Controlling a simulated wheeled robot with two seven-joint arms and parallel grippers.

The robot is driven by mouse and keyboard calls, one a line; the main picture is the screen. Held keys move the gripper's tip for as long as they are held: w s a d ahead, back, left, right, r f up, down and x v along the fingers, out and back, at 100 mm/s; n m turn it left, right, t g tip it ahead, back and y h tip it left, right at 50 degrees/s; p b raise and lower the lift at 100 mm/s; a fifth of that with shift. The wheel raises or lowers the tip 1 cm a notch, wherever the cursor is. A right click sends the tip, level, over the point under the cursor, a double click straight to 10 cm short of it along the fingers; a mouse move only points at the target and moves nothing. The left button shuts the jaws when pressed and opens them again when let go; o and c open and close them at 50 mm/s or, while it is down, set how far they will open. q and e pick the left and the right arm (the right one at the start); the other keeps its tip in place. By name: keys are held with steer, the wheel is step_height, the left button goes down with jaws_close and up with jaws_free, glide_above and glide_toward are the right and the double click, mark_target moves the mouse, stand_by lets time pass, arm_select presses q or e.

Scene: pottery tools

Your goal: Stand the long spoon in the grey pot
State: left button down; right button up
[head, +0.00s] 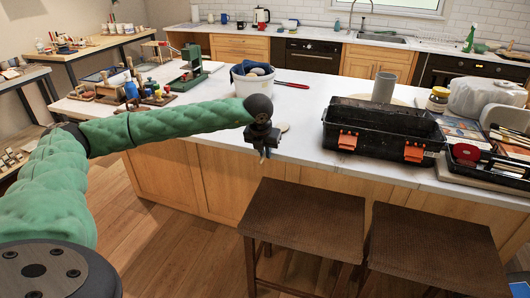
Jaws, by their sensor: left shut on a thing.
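A grey pot (384,86), a plain upright cylinder, stands on the white counter behind the black toolbox. My left gripper (264,150) is over the counter's front edge, pointing down, left of the pot and well apart from it. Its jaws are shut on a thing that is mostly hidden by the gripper. A pale rounded end (284,127) shows just right of the gripper and looks like part of the long spoon; its handle is hidden. My right gripper is not in view.
A black toolbox (350,120) with orange latches stands open between gripper and pot. A white bucket (252,83) is behind the gripper, with a red-handled tool (292,85) beside it. Two brown stools (306,212) stand in front.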

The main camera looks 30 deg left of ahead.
arm_select(q)
steer(key=shift+p+v, duration=0.7)
steer(key=shift+v, duration=2.7)
steer(key=w+a+p+v, duration=0.1)
steer(key=p+v, duration=0.2)
steer(key=v, duration=1)
steer(key=shift+d+r, duration=0.35)
steer(key=shift+r, duration=0.1)
